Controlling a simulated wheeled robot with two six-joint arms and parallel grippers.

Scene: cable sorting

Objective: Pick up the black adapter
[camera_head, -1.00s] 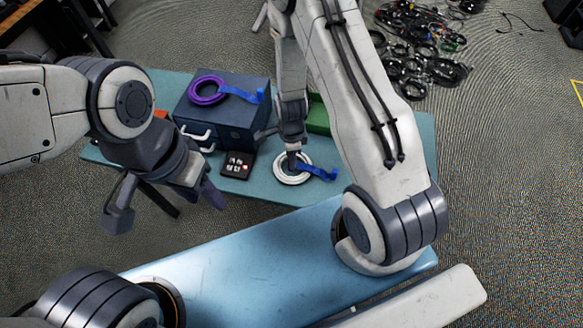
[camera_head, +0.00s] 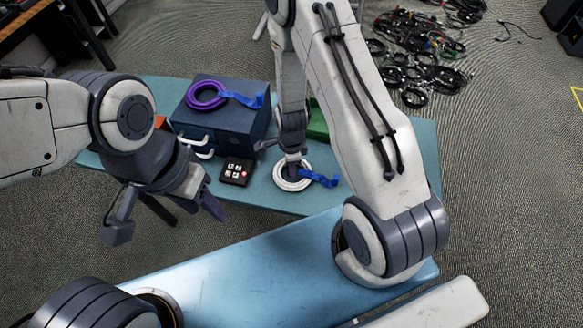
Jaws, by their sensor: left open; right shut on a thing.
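A small flat black box (camera_head: 236,172) with white squares and a red spot lies on the teal table, in front of the drawer box. It is the only thing in view that looks like the black adapter, and it is held by neither gripper. My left gripper (camera_head: 165,220) is open and empty, left of the black box and in front of the table edge. My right gripper (camera_head: 292,166) is down at the white coiled cable (camera_head: 280,184), right of the black box, and is shut on it. My arm partly hides the contact.
A dark blue drawer box (camera_head: 230,124) stands behind, with a purple coil (camera_head: 207,96) and blue strap on top. A green container (camera_head: 318,122) is partly hidden behind my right arm. Blue strap (camera_head: 322,179) lies at the white coil. Tangled cables (camera_head: 425,65) lie on the floor.

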